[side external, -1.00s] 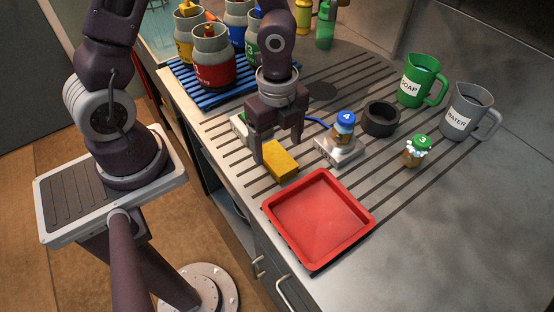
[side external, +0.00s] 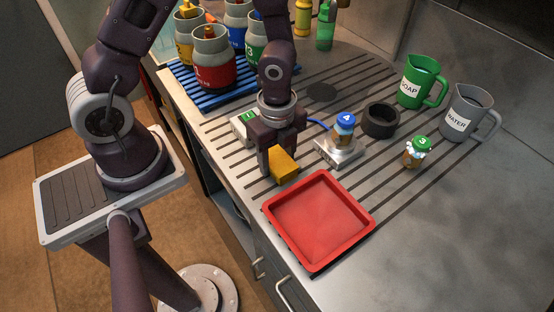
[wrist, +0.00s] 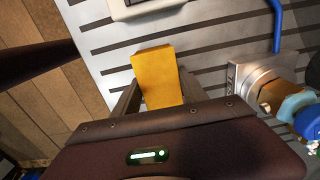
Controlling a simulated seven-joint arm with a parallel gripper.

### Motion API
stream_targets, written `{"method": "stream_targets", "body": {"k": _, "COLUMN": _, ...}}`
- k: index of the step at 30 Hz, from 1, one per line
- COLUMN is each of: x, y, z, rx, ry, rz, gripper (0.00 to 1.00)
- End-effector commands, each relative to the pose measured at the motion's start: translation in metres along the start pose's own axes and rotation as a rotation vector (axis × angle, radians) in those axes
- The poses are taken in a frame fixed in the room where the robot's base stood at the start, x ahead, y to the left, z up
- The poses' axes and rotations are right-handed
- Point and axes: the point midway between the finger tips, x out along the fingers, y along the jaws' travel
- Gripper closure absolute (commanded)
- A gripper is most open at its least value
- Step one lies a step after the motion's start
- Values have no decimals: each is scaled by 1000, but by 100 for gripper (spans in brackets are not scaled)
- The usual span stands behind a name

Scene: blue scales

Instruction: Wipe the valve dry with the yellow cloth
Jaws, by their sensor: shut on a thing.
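The yellow cloth (side external: 285,166) looks like a folded block. A brass valve with a blue cap marked 4 (side external: 344,126) stands upright on a small silver scale (side external: 341,154), right of my gripper. Another brass valve with a green cap marked 3 (side external: 416,151) stands on the bare counter farther right. Both look speckled with white or wet spots.
The red tray (side external: 270,215) is empty in front. A black ring (side external: 381,120), green SOAP jug (side external: 417,84) and grey WATER jug (side external: 464,112) stand right. Gas cylinders, including a red one (side external: 214,70), stand on a blue rack behind. A white box (side external: 241,124) is behind my gripper.

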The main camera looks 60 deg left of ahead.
Motion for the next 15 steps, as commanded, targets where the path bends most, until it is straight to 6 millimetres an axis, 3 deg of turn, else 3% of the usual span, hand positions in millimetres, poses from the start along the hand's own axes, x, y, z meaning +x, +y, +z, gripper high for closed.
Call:
{"method": "stream_targets", "body": {"k": 5, "x": -15, "y": -2, "z": 0, "rx": -3, "ry": 3, "rz": -5, "gripper": 90}}
{"method": "stream_targets", "body": {"k": 15, "x": -91, "y": -2, "z": 0, "rx": -1, "ry": 0, "rz": -6, "gripper": 90}}
